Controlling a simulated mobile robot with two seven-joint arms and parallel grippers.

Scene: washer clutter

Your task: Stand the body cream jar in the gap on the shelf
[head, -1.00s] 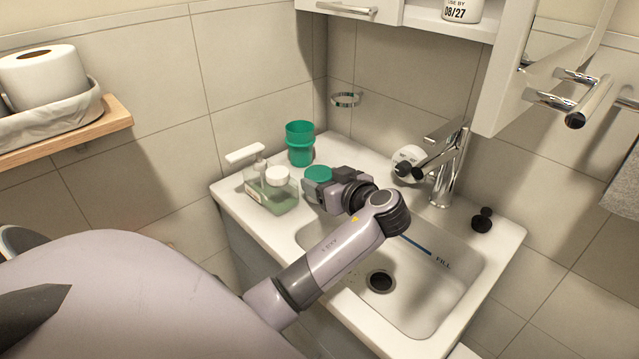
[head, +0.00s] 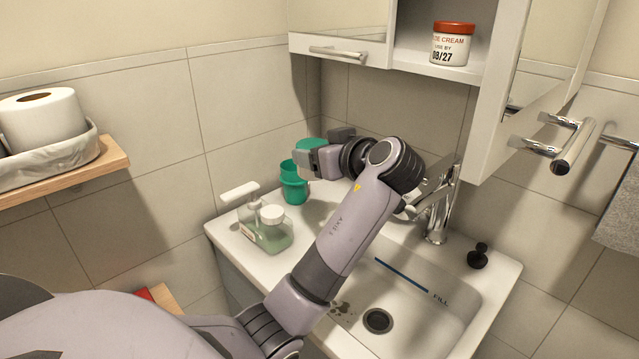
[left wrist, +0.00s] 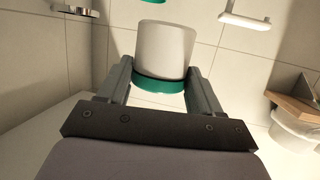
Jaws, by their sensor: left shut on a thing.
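The jar in my left gripper (head: 328,149) has a green lid (head: 311,143) in the head view. The left wrist view shows its plain pale body (left wrist: 164,48) between the two fingers (left wrist: 160,80), with the green end towards the palm; no label is readable there. The gripper is shut on it, above the back of the washbasin counter and below the cabinet. The open shelf (head: 412,58) is at the upper right. A red-lidded cream jar (head: 451,45) marked 08/27 stands on it, with bare shelf to its left. My right gripper is not in view.
A green cup (head: 294,186) and a pump bottle (head: 268,234) stand on the counter's left side. The tap (head: 438,208) and a black stopper (head: 479,256) are right of my arm. A cabinet door handle (head: 336,53) and an open mirror door (head: 535,80) flank the shelf.

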